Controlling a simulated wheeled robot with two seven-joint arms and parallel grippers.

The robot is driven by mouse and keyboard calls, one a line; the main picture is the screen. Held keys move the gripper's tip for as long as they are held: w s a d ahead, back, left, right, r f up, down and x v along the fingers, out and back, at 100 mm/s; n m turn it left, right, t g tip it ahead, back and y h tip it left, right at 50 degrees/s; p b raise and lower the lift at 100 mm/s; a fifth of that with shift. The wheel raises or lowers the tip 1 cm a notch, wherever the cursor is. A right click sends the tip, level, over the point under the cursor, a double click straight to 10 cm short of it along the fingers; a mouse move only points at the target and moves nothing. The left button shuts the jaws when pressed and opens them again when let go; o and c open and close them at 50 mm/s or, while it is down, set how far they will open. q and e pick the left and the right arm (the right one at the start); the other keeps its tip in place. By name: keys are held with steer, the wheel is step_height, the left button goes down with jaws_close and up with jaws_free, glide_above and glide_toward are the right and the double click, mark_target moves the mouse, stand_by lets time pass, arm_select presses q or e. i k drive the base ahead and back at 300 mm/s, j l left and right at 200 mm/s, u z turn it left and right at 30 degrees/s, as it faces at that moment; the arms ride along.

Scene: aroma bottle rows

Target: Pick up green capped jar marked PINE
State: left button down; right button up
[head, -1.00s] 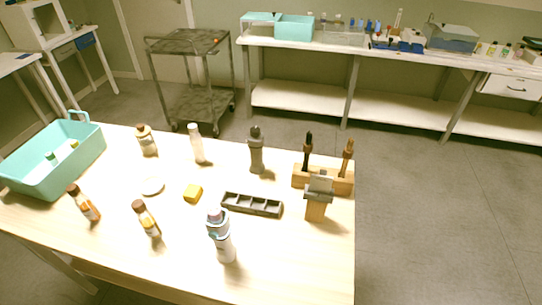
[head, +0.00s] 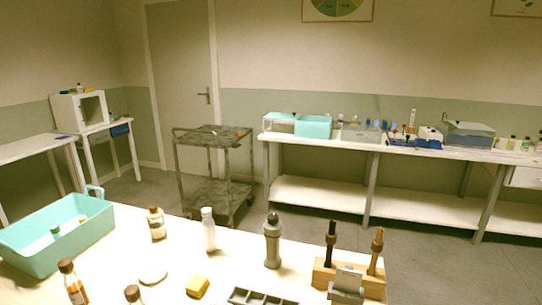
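I cannot make out a green-capped jar marked PINE for certain. A small green-topped item (head: 56,231) lies inside the teal basket (head: 85,247) at the left of the near table, too small to read. Brown-capped bottles stand on the table: one at the back (head: 156,224), one at the front left (head: 72,283) and one cut off by the bottom edge (head: 133,294). Small bottles, some greenish, stand far off on the right end of the back bench (head: 512,143), labels unreadable. Neither of my grippers shows.
The near table also holds a white bottle (head: 209,230), a grey bottle (head: 273,241), a yellow block (head: 198,287), a grey divided tray (head: 262,298) and a wooden tool holder (head: 350,279). A metal cart (head: 213,165) stands behind. Open floor lies to the right.

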mark_target(55, 229)
steer(key=u, duration=1.45)
steer(key=i+j+z, duration=0.15)
steer(key=i+j, duration=0.15)
steer(key=i+j+z, duration=0.1)
steer(key=i+j, duration=0.15)
steer(key=j, duration=0.25)
steer(key=i+j+z, duration=0.15)
steer(key=j, duration=0.25)
steer(key=i+j+z, duration=0.15)
steer(key=i+j, duration=0.2)
steer(key=i+j+z, duration=0.15)
steer(key=j, duration=0.45)
steer(key=i+j+z, duration=0.1)
steer(key=j, duration=0.4)
steer(key=i+j+z, duration=0.15)
steer(key=i+j, duration=0.15)
steer(key=j, duration=0.25)
steer(key=i+j+z, duration=0.15)
steer(key=j, duration=0.35)
